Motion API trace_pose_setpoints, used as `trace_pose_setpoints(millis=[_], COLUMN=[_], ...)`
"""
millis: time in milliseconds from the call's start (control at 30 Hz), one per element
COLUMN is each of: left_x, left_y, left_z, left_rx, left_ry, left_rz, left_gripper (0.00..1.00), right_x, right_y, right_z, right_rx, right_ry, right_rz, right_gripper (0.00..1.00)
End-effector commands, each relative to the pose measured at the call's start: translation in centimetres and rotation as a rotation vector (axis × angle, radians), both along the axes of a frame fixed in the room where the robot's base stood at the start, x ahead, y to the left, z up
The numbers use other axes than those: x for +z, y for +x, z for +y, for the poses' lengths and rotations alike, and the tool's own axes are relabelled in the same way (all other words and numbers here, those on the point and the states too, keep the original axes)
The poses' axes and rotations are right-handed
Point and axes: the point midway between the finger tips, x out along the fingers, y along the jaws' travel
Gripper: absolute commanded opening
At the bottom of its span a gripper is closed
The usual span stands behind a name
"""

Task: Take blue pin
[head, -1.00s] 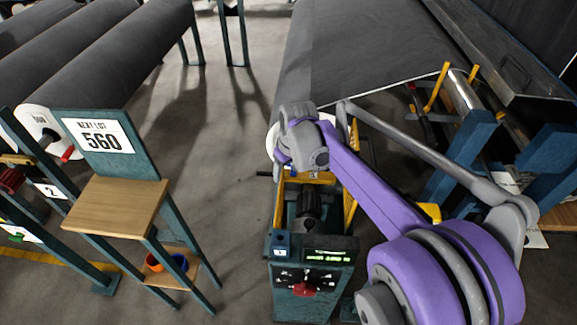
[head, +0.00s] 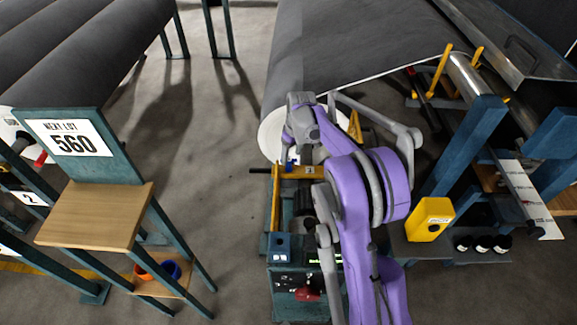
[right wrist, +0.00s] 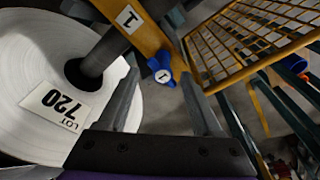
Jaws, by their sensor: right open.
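The blue pin (right wrist: 162,70) has a round white face marked 1 and sits at a yellow bar marked 1 in the right wrist view. In the head view a small blue bit of it (head: 289,165) shows at the yellow bar's left end. My right gripper (right wrist: 160,82) is open, its two grey fingers on either side of the pin in the picture. I see no contact, and the depth between fingers and pin is hard to judge. In the head view the right gripper (head: 287,152) is partly hidden by its own wrist. My left gripper is out of view.
A white roll end labelled LOT 720 (right wrist: 45,85) and its dark shaft are close beside the left finger. A yellow mesh guard (right wrist: 245,40) is at the right. The control stand (head: 300,285), a yellow box (head: 430,218) and the NEXT LOT 560 stand (head: 95,215) surround my arm.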

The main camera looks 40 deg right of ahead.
Motion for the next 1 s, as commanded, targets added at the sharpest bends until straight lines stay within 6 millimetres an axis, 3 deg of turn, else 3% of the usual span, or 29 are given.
trace_pose_setpoints(millis=[300, 567, 900, 1000], left_x=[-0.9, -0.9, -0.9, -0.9], left_y=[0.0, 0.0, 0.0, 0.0], left_z=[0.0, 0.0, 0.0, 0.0], left_rx=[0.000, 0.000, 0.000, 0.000], left_ry=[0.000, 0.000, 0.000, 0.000], left_rz=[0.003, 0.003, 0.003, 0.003], left_gripper=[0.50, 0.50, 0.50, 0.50], right_x=[-4.4, -4.6, -4.6, -4.6], right_y=[0.7, 0.7, 0.7, 0.7], right_z=[0.5, 0.5, 0.5, 0.5], right_rx=[0.000, 0.000, 0.000, 0.000], right_ry=[0.000, 0.000, 0.000, 0.000], right_rz=[0.000, 0.000, 0.000, 0.000], right_gripper=[0.66, 0.65, 0.03, 0.00])
